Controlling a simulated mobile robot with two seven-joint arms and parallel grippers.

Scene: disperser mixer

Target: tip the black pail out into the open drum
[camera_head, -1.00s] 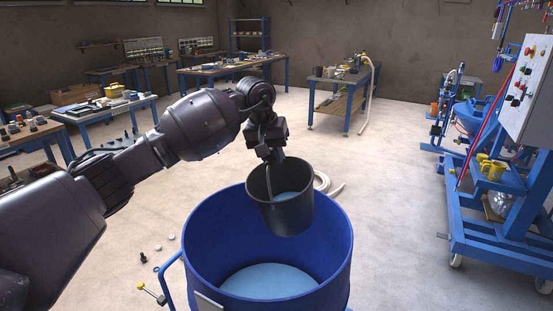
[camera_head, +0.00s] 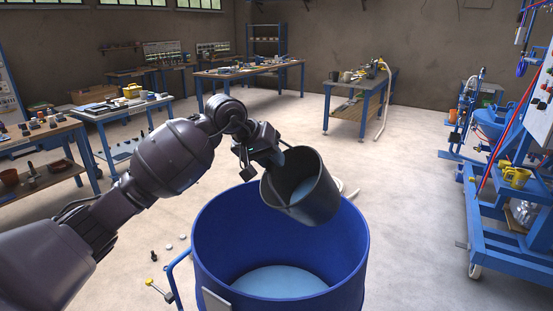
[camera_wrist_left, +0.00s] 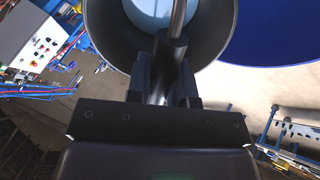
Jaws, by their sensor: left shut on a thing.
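Light blue liquid shows inside the pail, and pale blue liquid (camera_head: 275,282) covers the drum's bottom. My left gripper (camera_head: 272,158) is shut on the pail's handle side. In the left wrist view the fingers (camera_wrist_left: 164,82) close around a grey bar at the pail (camera_wrist_left: 220,20), and the blue drum (camera_wrist_left: 275,35) lies at upper right. No stream is visible. My right gripper is not in view.
A blue machine frame with a control panel (camera_head: 540,110) stands at the right. Workbenches (camera_head: 250,70) line the back and left. A pale hose (camera_head: 347,190) lies behind the drum. Small parts (camera_head: 168,247) lie on the floor left of it.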

